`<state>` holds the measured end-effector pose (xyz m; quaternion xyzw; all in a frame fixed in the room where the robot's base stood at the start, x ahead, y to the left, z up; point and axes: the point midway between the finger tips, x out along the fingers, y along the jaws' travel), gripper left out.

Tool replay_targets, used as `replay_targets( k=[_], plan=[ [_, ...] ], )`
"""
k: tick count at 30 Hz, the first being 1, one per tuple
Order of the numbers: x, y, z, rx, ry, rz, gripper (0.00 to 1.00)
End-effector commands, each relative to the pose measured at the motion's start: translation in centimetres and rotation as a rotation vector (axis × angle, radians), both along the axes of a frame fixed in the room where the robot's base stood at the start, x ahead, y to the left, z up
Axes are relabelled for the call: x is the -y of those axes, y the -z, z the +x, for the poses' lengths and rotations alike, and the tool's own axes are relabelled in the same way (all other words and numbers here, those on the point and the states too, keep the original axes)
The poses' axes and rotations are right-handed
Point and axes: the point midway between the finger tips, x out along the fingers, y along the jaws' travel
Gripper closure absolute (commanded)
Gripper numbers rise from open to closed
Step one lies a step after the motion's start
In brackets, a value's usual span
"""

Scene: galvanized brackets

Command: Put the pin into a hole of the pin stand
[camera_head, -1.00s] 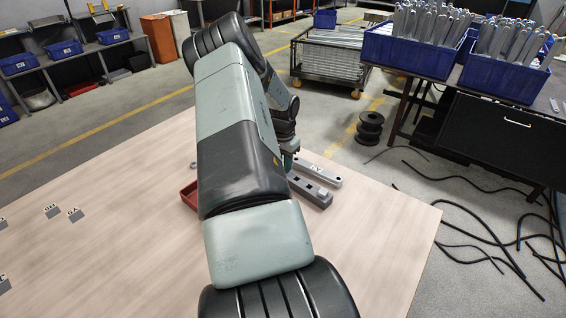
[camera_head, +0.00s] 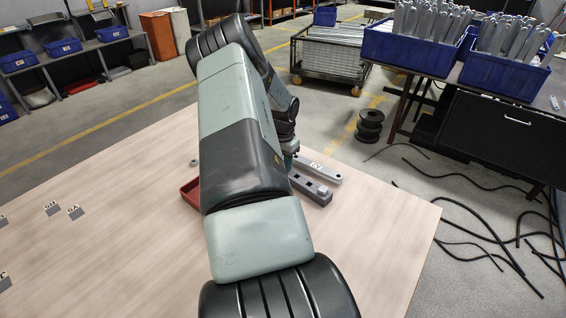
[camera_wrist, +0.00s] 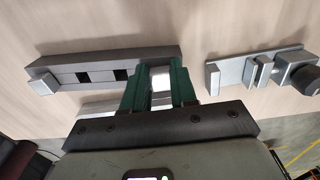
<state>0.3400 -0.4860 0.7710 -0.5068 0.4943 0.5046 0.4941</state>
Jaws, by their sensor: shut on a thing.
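The pin stand (camera_wrist: 62,75) is a dark grey bar with square holes, two of them open to view in the wrist view. In the head view the stand (camera_head: 316,195) lies right of my arm, partly hidden by it. My gripper (camera_wrist: 160,84) has green fingers shut on the pin (camera_wrist: 161,78), a light grey square piece. The fingers and pin are at the right part of the stand, in line with the open holes. The fingers hide the pin's lower end, so I cannot tell whether it is in a hole. A light grey block (camera_wrist: 43,84) is at the stand's left end.
A light grey labelled bar (camera_head: 320,174) lies beside the stand. A metal fixture with a dark knob (camera_wrist: 255,73) is to the right in the wrist view. A red tray (camera_head: 190,192) is partly behind my arm. The table's left side is mostly clear.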

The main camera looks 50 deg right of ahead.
Motion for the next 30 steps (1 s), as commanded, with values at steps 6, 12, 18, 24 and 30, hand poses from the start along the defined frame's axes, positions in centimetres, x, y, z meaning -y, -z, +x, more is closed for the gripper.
replay_targets(
  k=[6, 12, 18, 24, 30],
  plan=[
    [0.0, 0.0, 0.0, 0.000, 0.000, 0.000, 0.62],
    [0.0, 0.0, 0.0, 0.000, 0.000, 0.000, 0.43],
    [0.0, 0.0, 0.0, 0.000, 0.000, 0.001, 0.43],
    [0.0, -1.4, 0.0, 0.001, 0.000, 0.000, 0.43],
    [0.0, -3.0, 0.0, 0.001, -0.001, -0.001, 0.43]
  ],
)
